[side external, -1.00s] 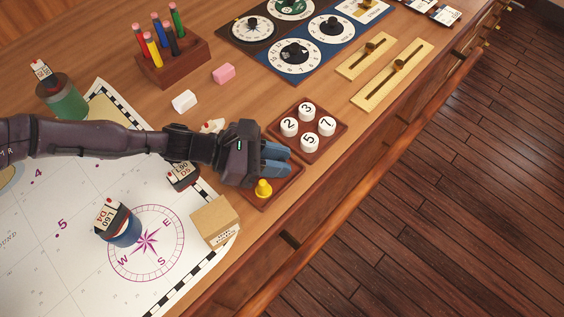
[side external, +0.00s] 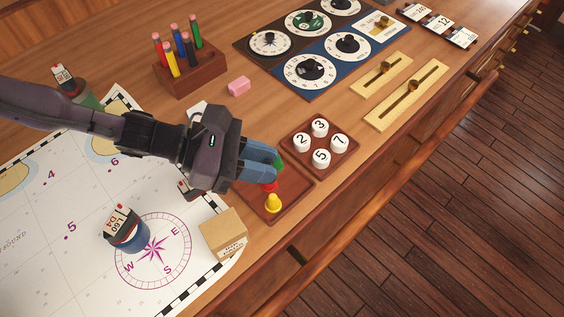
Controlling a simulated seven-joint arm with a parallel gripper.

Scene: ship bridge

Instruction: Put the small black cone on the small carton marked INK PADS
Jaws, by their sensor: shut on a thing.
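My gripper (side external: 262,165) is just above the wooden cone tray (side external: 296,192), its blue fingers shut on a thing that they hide. I see no black cone elsewhere, so the held thing seems to be the small black cone. A yellow cone (side external: 273,204) stands in the tray. A red cone (side external: 269,187) and a green cone (side external: 280,164) show partly beside the fingers. The small carton (side external: 223,232) sits near the chart's edge, left of and below the tray; its top is bare and its front print is too small to read.
A blue jar (side external: 124,232) with a labelled top stands left of the carton. A tray of white numbered knobs (side external: 343,158) is right of my gripper. A pen block (side external: 191,76), pink eraser (side external: 239,86) and dial panel (side external: 325,88) lie behind.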

